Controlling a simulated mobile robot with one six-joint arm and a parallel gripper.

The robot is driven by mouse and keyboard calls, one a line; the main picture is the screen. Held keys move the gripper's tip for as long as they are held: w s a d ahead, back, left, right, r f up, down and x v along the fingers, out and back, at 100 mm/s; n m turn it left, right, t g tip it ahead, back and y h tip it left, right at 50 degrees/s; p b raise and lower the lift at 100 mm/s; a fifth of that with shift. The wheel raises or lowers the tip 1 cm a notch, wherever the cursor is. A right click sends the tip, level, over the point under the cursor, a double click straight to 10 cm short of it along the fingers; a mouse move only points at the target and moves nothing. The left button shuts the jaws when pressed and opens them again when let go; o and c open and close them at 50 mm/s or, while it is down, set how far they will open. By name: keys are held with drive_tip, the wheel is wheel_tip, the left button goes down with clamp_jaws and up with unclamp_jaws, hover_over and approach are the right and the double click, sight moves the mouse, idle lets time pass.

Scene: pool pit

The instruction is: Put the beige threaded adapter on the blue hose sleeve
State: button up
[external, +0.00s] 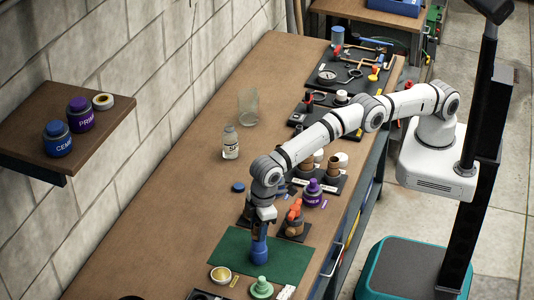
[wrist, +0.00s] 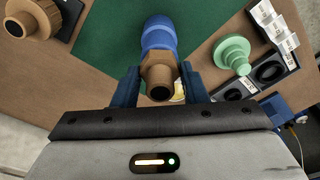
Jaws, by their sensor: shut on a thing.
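The blue hose sleeve (external: 260,253) stands upright on the green mat, and it also shows in the wrist view (wrist: 158,33). My gripper (external: 261,229) is directly above the sleeve, pointing down. In the wrist view my gripper (wrist: 158,78) has its blue fingers on both sides of the beige threaded adapter (wrist: 159,72) and is shut on it. The adapter is brownish with a hex collar and a dark open bore. It lines up with the sleeve and overlaps its end in the wrist view. Whether the two touch is hard to tell; the fingers mostly hide the adapter in the external view.
The green mat (external: 228,255) is mostly clear. A light green stepped piece (wrist: 232,54) stands close to the sleeve, and a gold-filled dish (external: 221,274) lies near the front.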

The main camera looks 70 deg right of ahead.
drive_tip(key=shift+f, duration=0.15)
drive_tip(key=o, duration=1)
drive_tip(key=shift+c, duration=0.2)
